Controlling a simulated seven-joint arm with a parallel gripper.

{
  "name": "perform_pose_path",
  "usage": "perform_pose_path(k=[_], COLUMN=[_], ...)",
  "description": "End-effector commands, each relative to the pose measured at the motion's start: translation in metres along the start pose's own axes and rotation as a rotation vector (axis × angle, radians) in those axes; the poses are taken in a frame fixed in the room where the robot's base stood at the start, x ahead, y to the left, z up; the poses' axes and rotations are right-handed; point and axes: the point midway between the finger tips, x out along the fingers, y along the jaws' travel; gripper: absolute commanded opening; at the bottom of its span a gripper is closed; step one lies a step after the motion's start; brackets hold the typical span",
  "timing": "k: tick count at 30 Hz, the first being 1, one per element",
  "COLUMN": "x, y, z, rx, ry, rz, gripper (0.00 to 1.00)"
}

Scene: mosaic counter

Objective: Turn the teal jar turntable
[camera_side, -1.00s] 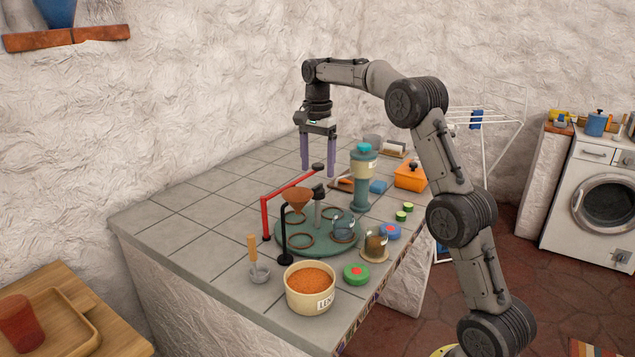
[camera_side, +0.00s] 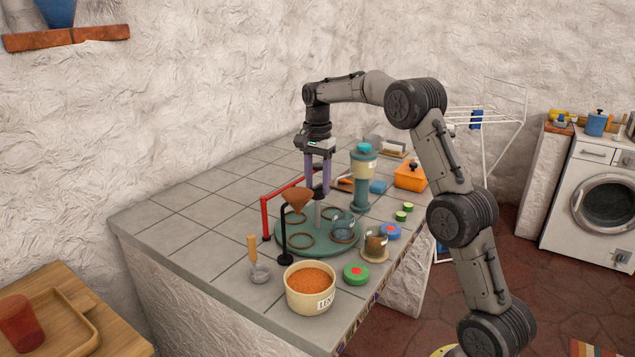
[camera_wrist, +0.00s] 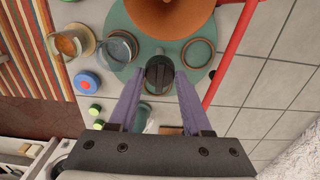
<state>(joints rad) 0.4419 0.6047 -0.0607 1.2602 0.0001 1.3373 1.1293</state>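The teal jar turntable (camera_side: 318,245) lies flat on the counter. It has brown ring seats and a central post with a dark knob (camera_wrist: 159,73). A clear glass jar (camera_side: 343,230) stands in one seat; it also shows in the wrist view (camera_wrist: 117,49). My gripper (camera_side: 319,192) points straight down over the middle of the turntable. In the wrist view its purple fingers (camera_wrist: 158,76) are apart, one on each side of the knob, with a gap showing on both sides. Whether the fingertips reach down level with the knob is hard to tell.
A brown funnel (camera_side: 297,197) on a black stand (camera_side: 283,235) overhangs the turntable. A red bar (camera_side: 265,218) stands behind it. A teal dispenser (camera_side: 360,200), a lentil bowl (camera_side: 310,283) and a jar with orange contents (camera_side: 375,243) stand close around. The counter's left part is clear.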

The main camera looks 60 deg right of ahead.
Motion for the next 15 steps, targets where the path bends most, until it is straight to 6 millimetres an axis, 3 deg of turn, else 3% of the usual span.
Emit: perform_pose_path(k=[1,5,15], x=[-0.0002,-0.0002,-0.0004], y=[0.0,0.0001,0.0001], z=[0.0,0.0,0.0], rx=[0.0,0.0,0.0], ry=[0.0,0.0,0.0], rz=[0.0,0.0,0.0], gripper=[0.21,0.0,0.0])
